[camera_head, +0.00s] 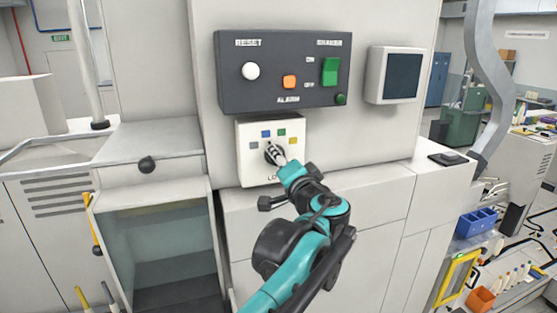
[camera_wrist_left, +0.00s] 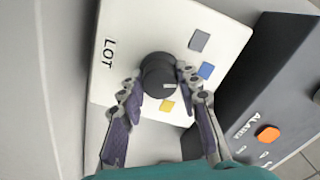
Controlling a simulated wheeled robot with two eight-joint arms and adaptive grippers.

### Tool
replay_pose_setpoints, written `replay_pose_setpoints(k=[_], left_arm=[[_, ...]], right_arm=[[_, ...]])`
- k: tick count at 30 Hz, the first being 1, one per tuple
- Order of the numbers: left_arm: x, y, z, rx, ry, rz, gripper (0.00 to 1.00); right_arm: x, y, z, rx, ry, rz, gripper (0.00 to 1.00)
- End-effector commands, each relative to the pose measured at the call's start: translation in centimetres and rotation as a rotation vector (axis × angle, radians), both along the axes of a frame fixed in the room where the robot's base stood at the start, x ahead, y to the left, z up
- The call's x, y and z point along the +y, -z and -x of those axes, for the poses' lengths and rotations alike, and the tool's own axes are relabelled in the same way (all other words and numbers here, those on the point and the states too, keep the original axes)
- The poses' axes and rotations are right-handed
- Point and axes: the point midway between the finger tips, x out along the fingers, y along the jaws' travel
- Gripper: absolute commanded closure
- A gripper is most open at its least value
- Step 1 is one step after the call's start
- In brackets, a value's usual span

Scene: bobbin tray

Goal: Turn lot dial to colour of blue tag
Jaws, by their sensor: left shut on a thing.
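The lot dial is a black round knob (camera_wrist_left: 157,72) on a white panel (camera_head: 246,172) marked LOT, below the dark control box. Coloured squares surround it: grey (camera_head: 253,145), blue (camera_head: 266,134), green (camera_head: 282,132) and yellow (camera_head: 293,140). In the left wrist view a finger seems to cover the green one. My left gripper (camera_wrist_left: 160,80) is shut on the knob, one finger on each side. A short white mark on the knob faces right in that view; its exact colour target is unclear. I cannot make out a blue tag. My right gripper is not in view.
The dark control box (camera_head: 225,90) above carries a white reset button (camera_head: 250,71), an orange alarm button (camera_head: 289,82) and a green switch (camera_head: 330,71). A small screen (camera_head: 403,75) is at its right. A glass-fronted bay (camera_head: 150,240) opens lower left.

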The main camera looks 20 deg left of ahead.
Motion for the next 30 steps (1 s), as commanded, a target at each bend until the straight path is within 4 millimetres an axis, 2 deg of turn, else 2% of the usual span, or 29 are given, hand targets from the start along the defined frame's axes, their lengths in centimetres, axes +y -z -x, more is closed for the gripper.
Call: replay_pose_setpoints(k=[15, 16, 18, 26, 30], left_arm=[[0.00, 0.01, 0.00, 0.011, 0.000, -0.017, 0.96], [0.00, 0.01, 0.00, 0.011, 0.000, -0.017, 0.60], [0.00, 0.01, 0.00, 0.011, 0.000, -0.017, 0.46], [-0.02, 0.01, 0.01, 0.011, 0.000, -0.016, 0.46], [-0.53, 0.00, 0.72, 0.011, 0.001, -0.016, 0.46]], right_arm=[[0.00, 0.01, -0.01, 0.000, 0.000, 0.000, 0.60], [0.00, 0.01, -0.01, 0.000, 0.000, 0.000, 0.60], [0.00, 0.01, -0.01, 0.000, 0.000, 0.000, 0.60], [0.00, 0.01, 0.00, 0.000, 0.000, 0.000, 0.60], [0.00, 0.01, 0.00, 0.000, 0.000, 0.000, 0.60]])
